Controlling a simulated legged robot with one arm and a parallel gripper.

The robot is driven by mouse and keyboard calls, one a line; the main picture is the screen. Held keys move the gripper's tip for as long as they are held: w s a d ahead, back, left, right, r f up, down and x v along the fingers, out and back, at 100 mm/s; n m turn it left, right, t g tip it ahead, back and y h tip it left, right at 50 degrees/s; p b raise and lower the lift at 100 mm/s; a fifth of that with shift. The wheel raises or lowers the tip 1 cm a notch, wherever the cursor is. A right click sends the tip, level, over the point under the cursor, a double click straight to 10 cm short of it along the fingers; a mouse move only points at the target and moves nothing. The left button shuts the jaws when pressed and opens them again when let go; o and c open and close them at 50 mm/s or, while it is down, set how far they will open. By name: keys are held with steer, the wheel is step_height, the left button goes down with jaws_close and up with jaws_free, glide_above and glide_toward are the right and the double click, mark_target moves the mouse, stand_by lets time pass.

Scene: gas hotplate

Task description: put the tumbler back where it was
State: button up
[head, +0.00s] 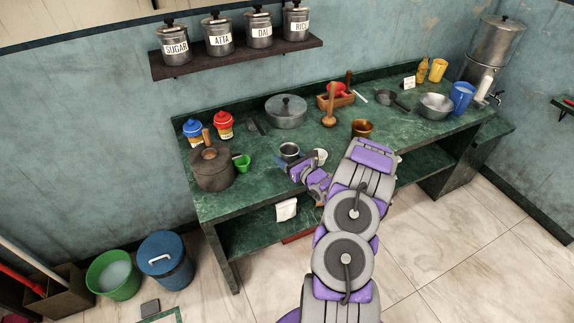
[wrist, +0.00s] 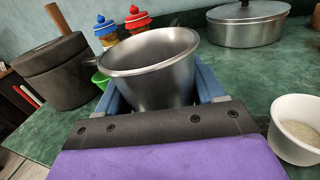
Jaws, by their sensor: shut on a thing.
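A steel tumbler (wrist: 150,75) with a flared rim fills the middle of the wrist view, upright and held between the blue fingers of my gripper (wrist: 165,95). In the head view the tumbler (head: 289,151) shows at the end of my gripper (head: 286,163), over the front half of the green counter. My gripper is shut on it. The tumbler's base is hidden behind the gripper in the wrist view, so I cannot tell whether it touches the counter.
A white cup (head: 320,155) stands close to the right of my gripper. A dark pot (head: 212,167) and a green cup (head: 242,163) stand to the left. A lidded steel pot (head: 286,111) is behind, and a brass bowl (head: 362,128) is to the right. Bare counter (head: 255,190) lies in front.

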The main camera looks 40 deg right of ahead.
step_height(320, 180, down, 4)
steer(key=shift+a+r+b, duration=0.1)
steer(key=shift+r+b, duration=0.1)
steer(key=shift+b, duration=0.3)
steer(key=o, duration=1.1)
steer(key=s+p, duration=0.2)
steer(key=s, duration=1)
steer(key=shift+s, duration=0.15)
